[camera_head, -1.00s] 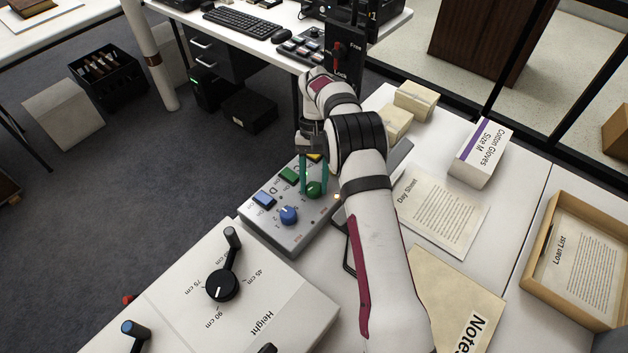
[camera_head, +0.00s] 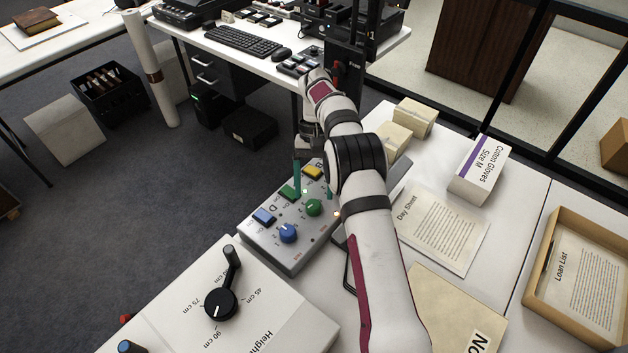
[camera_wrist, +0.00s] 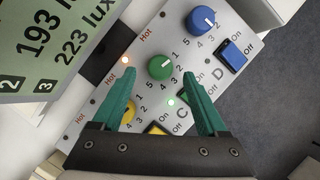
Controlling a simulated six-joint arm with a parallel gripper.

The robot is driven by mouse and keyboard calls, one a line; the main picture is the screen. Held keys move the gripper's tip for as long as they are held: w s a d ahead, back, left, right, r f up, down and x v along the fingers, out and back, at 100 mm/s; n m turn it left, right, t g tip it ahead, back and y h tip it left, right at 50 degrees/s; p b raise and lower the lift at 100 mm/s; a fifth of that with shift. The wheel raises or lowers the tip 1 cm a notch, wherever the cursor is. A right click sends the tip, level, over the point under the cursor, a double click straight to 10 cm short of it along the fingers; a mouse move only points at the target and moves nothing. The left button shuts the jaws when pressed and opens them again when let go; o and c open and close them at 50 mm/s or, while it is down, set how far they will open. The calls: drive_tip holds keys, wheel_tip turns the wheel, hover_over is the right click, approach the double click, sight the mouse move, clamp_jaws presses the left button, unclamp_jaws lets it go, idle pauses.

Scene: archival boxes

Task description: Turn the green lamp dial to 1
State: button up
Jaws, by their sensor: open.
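The green dial (camera_head: 313,207) sits on a grey control box, between a blue dial (camera_head: 288,233) and a yellow one partly hidden in the wrist view (camera_wrist: 128,108). The green dial (camera_wrist: 160,67) has a short white mark pointing to the upper right in the wrist view, towards the numeral 1. My gripper (camera_head: 313,194) is open above the box, its teal fingers spread apart. In the wrist view my gripper (camera_wrist: 160,82) has its fingertips just below the dial in the picture, one to each side, holding nothing.
A green button (camera_head: 290,192), a blue button (camera_head: 264,217) and a yellow button (camera_head: 313,172) stand along the box's left side. A lux display (camera_wrist: 40,42) shows at the wrist view's upper left. A Height panel with a black lever (camera_head: 221,301) stands in front.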

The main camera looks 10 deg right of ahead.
drive_tip(key=shift+v, duration=2.1)
drive_tip(key=s+d+r+m+t, duration=0.1)
drive_tip(key=s+r+t, duration=0.1)
drive_tip(key=s+r, duration=1.1)
drive_tip(key=s+f+m+t+y, duration=0.1)
drive_tip(key=s+f+m+t, duration=0.1)
drive_tip(key=s, duration=2)
drive_tip(key=shift+s+f+m, duration=0.4)
drive_tip(key=shift+f, duration=0.45)
